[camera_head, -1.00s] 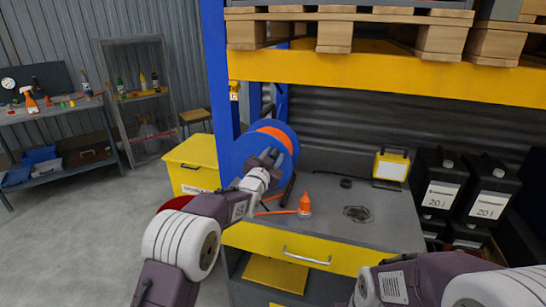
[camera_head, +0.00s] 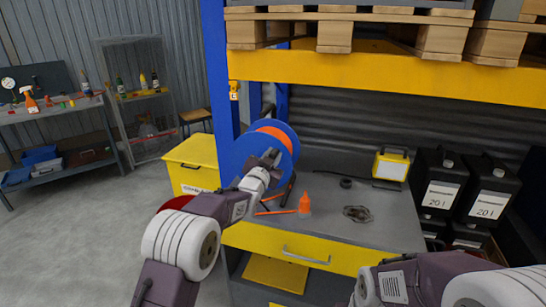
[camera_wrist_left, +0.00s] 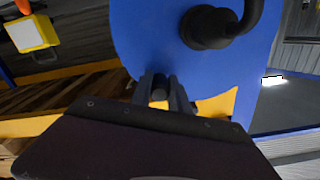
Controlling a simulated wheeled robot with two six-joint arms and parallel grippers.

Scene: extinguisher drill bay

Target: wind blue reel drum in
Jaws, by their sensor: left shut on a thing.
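The blue reel drum (camera_head: 286,137) hangs beside the blue post above the bench's left end, with an orange hose (camera_head: 274,134) wound on it. My left gripper (camera_head: 270,158) is at the drum's near face. In the left wrist view the blue drum (camera_wrist_left: 150,35) fills the upper middle, with a black hub and bent pipe (camera_wrist_left: 207,28) on its face. There my left gripper (camera_wrist_left: 163,93) is shut on a dark round handle (camera_wrist_left: 161,86) standing off the drum. The handle is mostly hidden by the fingers. My right arm shows at bottom right; its gripper is outside the views.
Black canisters (camera_head: 440,185) stand right. A yellow bin (camera_head: 192,165) stands left of the drum. A yellow shelf beam (camera_head: 340,72) crosses above.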

